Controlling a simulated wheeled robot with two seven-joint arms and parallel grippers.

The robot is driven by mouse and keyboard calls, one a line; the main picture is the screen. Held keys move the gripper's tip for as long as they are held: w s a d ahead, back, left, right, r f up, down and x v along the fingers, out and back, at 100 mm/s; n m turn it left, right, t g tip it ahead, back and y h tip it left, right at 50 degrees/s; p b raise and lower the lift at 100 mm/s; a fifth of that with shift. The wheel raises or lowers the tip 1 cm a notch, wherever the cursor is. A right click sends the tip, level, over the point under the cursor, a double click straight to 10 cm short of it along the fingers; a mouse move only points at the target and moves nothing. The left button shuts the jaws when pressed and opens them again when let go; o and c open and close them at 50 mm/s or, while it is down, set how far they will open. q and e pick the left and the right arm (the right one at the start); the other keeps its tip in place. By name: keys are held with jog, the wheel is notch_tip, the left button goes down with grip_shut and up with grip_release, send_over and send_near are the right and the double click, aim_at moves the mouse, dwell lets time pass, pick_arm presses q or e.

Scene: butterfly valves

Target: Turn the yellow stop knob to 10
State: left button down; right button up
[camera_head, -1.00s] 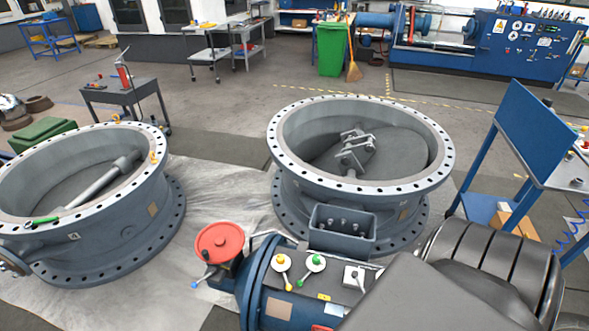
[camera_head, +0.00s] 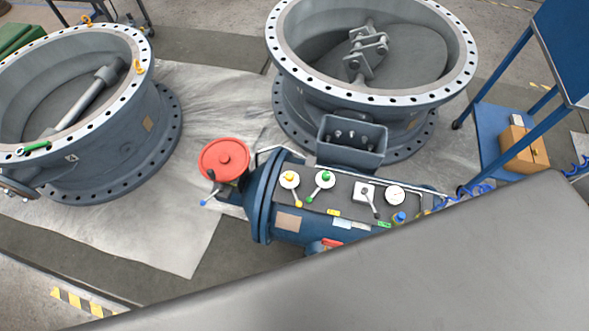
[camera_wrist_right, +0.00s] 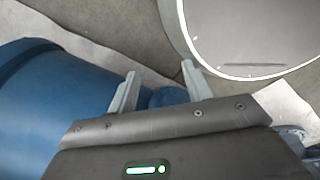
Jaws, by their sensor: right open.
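The yellow stop knob (camera_head: 290,178) sits on a white round dial on top of the blue actuator (camera_head: 300,225) in the head view. Its lever points down and slightly right; the dial's numbers are too small to read. A similar green knob (camera_head: 326,177) is just to its right. My right gripper (camera_wrist_right: 160,84) is open in the right wrist view, with nothing between its fingers. A blue rounded body lies behind and left of them. The yellow knob does not show there. My left gripper is not in view.
A red handwheel (camera_head: 224,160) stands left of the knobs. A grey lever switch (camera_head: 365,192) and a gauge (camera_head: 395,194) are to their right. Large valve rings stand behind (camera_head: 285,70) and left (camera_head: 150,100). My grey arm link covers the lower right.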

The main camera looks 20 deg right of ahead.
jog(key=w+a+r+t+b, duration=0.1)
jog(key=w+a+r, duration=0.1)
jog(key=w+r, duration=0.9)
jog(key=w+a+r+t+b, duration=0.1)
jog(key=w+a+r, duration=0.1)
jog(key=w+r, duration=0.95)
jog(key=w+a+r+n+y, duration=0.35)
jog(key=w+a+n, duration=0.35)
jog(key=a+n, duration=0.4)
jog(key=w+a+r+n+y, duration=0.2)
jog(key=w+a+r+n, duration=0.2)
jog(key=w+a+n, duration=0.5)
jog(key=n+g+h+b, duration=0.1)
jog(key=n+g+h, duration=0.35)
jog(key=n, duration=1.15)
send_near(289, 175)
jog(key=shift+t+h, duration=0.5)
jog(key=shift+t, duration=0.15)
jog(key=f, duration=0.3)
jog(key=f+b, duration=0.1)
jog(key=f, duration=0.2)
jog(key=s+f+b, duration=0.1)
jog(key=f, duration=0.2)
jog(key=shift+a, duration=0.4)
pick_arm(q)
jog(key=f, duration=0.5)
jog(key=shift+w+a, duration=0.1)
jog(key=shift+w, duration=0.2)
